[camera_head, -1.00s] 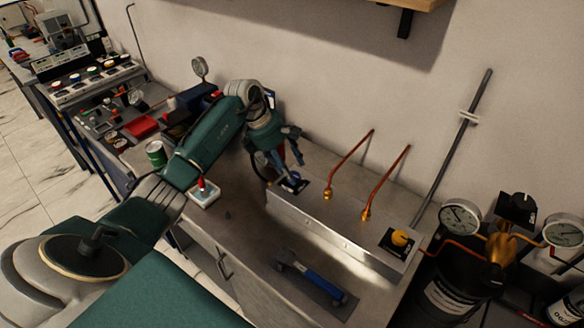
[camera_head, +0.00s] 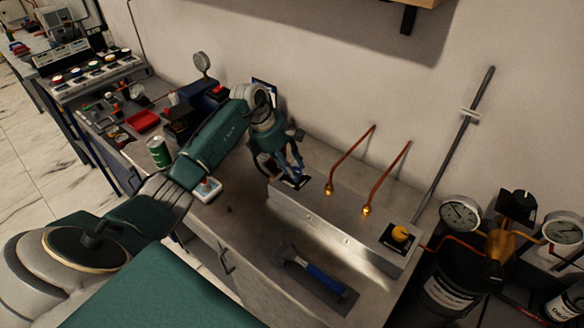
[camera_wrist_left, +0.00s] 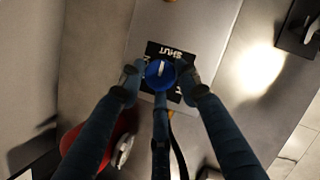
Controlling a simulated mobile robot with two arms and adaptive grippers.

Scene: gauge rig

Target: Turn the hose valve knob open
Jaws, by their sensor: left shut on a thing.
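The blue valve knob (camera_wrist_left: 160,75) sits on a black label plate (camera_wrist_left: 174,52) in the left wrist view; the word SHUT reads on the plate beside it. A white pointer mark on the knob runs roughly up and down in that view. My left gripper (camera_wrist_left: 160,80) has one finger on each side of the knob and is shut on it. In the head view my left gripper (camera_head: 292,175) reaches down over the black plate (camera_head: 298,183) at the left end of the grey raised panel (camera_head: 322,227), and mostly hides the knob. My right gripper is not in view.
Two copper pipes (camera_head: 349,162) rise from the panel right of the gripper. A yellow knob (camera_head: 400,233) is at its right end. A blue-handled tool (camera_head: 318,279) lies in front.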

